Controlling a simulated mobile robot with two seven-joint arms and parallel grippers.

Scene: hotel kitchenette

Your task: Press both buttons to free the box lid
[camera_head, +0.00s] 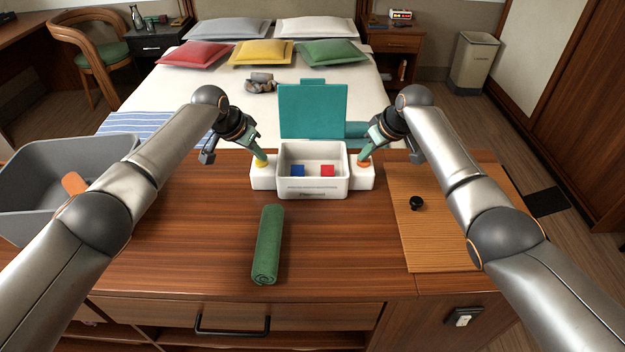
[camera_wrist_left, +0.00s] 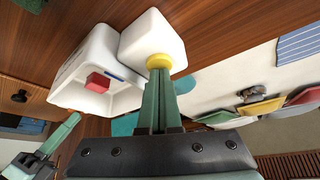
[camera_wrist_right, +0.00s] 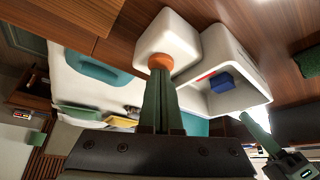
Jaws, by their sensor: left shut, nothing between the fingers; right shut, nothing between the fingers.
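The white box (camera_head: 313,190) stands near the far edge of the wooden counter, its teal lid (camera_head: 312,111) raised upright at the back. Inside lie a blue block (camera_head: 297,170) and a red block (camera_head: 327,171). A white side block with a yellow button (camera_head: 259,161) is on its left, and one with an orange button (camera_head: 364,163) on its right. My left gripper (camera_head: 262,154) is shut and empty, its tips at the yellow button (camera_wrist_left: 159,62). My right gripper (camera_head: 365,154) is shut and empty, its tips at the orange button (camera_wrist_right: 161,62). How far each button is pressed cannot be told.
A rolled green towel (camera_head: 268,245) lies in front of the box. A grey bin (camera_head: 60,170) stands at the left. A wooden board (camera_head: 440,235) with a small black knob-like object (camera_head: 416,203) lies at the right. The bed (camera_head: 180,95) is behind the counter.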

